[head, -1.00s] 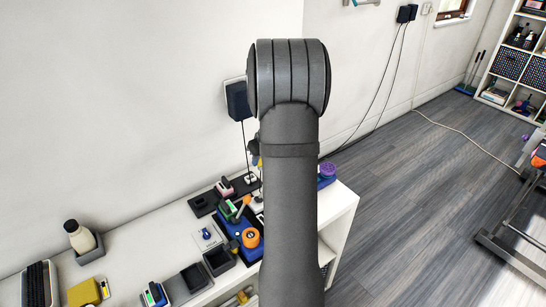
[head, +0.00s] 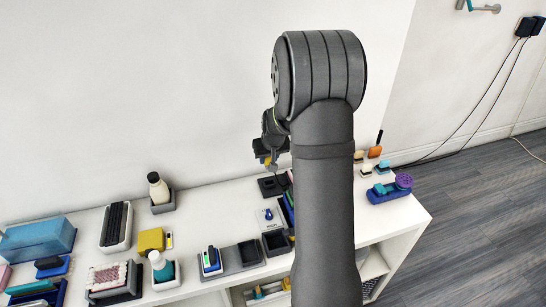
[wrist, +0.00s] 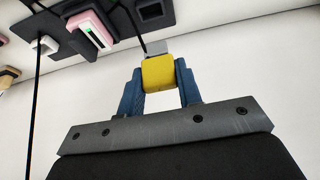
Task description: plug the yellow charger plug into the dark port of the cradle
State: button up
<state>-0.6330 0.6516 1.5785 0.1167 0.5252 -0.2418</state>
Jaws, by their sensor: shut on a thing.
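The yellow charger plug (wrist: 158,74) is held between the blue fingers of my gripper (wrist: 159,82) in the wrist view. Its grey end (wrist: 156,46) points away from the gripper, and a thin black cable runs near it. In the head view my gripper (head: 270,153) hangs above the shelf top, left of my arm, with a bit of yellow showing. The dark cradle (wrist: 128,14) is at the top of the wrist view, apart from the plug, with a pink device in it. It also shows partly in the head view (head: 268,188).
A white plug (wrist: 45,44) with a black cable sits left of the pink device (wrist: 94,32). On the white shelf (head: 205,202) stand a bottle (head: 158,188), a yellow block (head: 151,240) and grey trays (head: 244,254). My arm hides part of the shelf.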

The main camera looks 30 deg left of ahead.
jog(key=shift+f, duration=0.1)
send_over(268, 180)
jog(key=d, duration=0.1)
jog(key=shift+s+f, duration=0.2)
jog(key=shift+f, duration=1.2)
jog(key=shift+s+f, duration=0.2)
jog(key=shift+f, duration=1.2)
jog(key=shift+f, duration=1.45)
jog(key=o, duration=1)
jog(key=shift+o, duration=0.2)
jog(key=shift+r, duration=0.1)
jog(key=v, duration=1.7)
jog(key=shift+d, duration=0.1)
jog(key=x, duration=1.7)
